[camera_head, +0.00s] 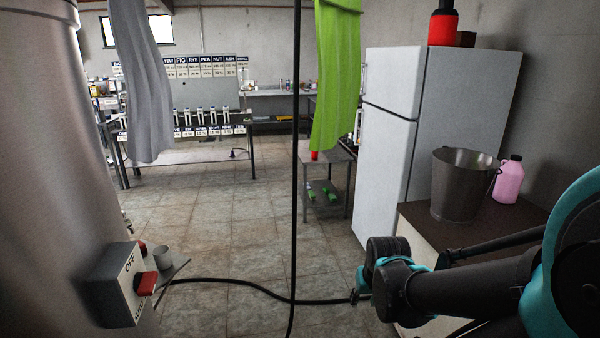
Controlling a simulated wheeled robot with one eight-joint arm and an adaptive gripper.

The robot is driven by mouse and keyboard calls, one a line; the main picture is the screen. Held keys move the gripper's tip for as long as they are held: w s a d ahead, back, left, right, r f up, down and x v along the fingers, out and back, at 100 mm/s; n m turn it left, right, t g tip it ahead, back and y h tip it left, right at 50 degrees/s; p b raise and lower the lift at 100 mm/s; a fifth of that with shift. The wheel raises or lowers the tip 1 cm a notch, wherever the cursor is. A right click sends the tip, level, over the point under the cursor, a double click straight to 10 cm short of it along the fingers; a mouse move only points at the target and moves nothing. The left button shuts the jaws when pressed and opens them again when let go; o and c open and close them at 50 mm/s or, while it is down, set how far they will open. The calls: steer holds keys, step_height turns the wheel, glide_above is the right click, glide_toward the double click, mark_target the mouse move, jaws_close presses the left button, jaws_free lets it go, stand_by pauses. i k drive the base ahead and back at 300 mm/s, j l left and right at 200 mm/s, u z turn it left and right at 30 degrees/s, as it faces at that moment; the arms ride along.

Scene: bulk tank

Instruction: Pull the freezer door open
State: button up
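A white fridge-freezer (460,90) stands against the right wall. It has a shorter upper door (393,80) and a taller lower door (380,165), and both look shut. Slim vertical handles run along the left edge of the doors, one on the upper door (364,80) and one on the lower door. The frame does not show which door is the freezer's. My arm reaches in from the lower right. My gripper (358,288) is at its far end, low and in front of the fridge-freezer, apart from both handles. Its fingers are too small and dark to read.
A dark bucket (460,190) and a pink jug (509,180) stand on a brown-topped cabinet (415,218) beside my arm. A black hose (295,150) hangs down mid-view, near a green cloth (335,80). A steel tank (60,120) fills the left. Tiled floor (230,220) is open in the middle.

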mark_target(394, 78)
steer(key=i+j, duration=0.2)
steer(key=i, duration=0.25)
steer(key=i+j, duration=0.2)
steer(key=i, duration=0.25)
steer(key=i+j, duration=0.2)
steer(key=i, duration=0.25)
steer(key=i+j, duration=0.25)
steer(key=i, duration=0.2)
steer(key=u, duration=0.05)
